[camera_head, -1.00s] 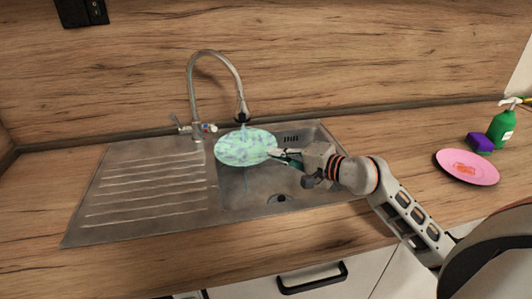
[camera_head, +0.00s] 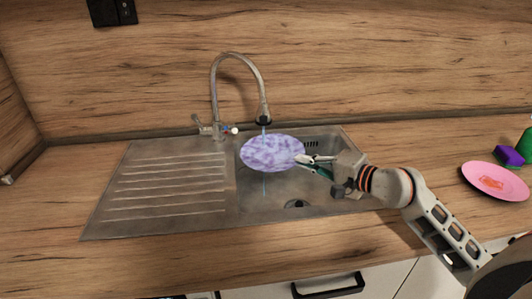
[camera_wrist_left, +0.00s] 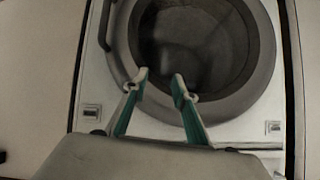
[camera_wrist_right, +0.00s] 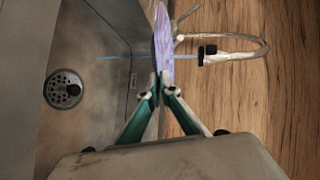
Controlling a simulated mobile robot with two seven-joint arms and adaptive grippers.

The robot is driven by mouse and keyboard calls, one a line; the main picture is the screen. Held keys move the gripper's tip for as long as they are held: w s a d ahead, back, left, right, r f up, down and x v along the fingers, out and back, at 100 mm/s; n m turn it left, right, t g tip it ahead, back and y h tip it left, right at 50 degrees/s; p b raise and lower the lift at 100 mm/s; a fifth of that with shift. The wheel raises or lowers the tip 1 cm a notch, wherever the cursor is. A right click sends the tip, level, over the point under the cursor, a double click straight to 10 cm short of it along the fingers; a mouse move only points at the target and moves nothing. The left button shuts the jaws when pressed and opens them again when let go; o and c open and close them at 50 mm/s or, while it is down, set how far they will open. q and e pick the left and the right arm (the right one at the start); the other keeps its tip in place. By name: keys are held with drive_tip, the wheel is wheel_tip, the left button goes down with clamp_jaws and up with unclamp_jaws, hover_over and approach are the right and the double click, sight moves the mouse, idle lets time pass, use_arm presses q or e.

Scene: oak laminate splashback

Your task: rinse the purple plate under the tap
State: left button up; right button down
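The purple plate (camera_head: 272,153), mottled with pale patches, is held over the sink basin (camera_head: 262,206) under the tap (camera_head: 240,62). A stream of water runs from the spout onto it, and water shows below it. My right gripper (camera_head: 300,161) is shut on the plate's right edge. In the right wrist view the plate (camera_wrist_right: 163,45) stands edge-on between the fingertips (camera_wrist_right: 160,90), with the water stream beside it. My left gripper (camera_wrist_left: 160,84) is open and empty in the left wrist view, facing a washing machine door (camera_wrist_left: 195,50). It is outside the head view.
A pink plate (camera_head: 480,172) with a reddish stain lies on the counter at right, near a purple sponge (camera_head: 509,156) and a partly visible green bottle (camera_head: 525,145). The ribbed drainboard (camera_head: 170,185) left of the basin is clear. The drain (camera_wrist_right: 64,90) is uncovered.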

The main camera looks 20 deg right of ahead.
drive_tip(key=s, duration=0.6)
drive_tip(key=shift+d, duration=0.2)
drive_tip(key=shift+s+r, duration=0.1)
idle(1.3)
drive_tip(key=s+r+p, duration=0.2)
drive_tip(key=s+r, duration=0.2)
drive_tip(key=s, duration=0.1)
drive_tip(key=shift+d, duration=0.15)
idle(0.3)
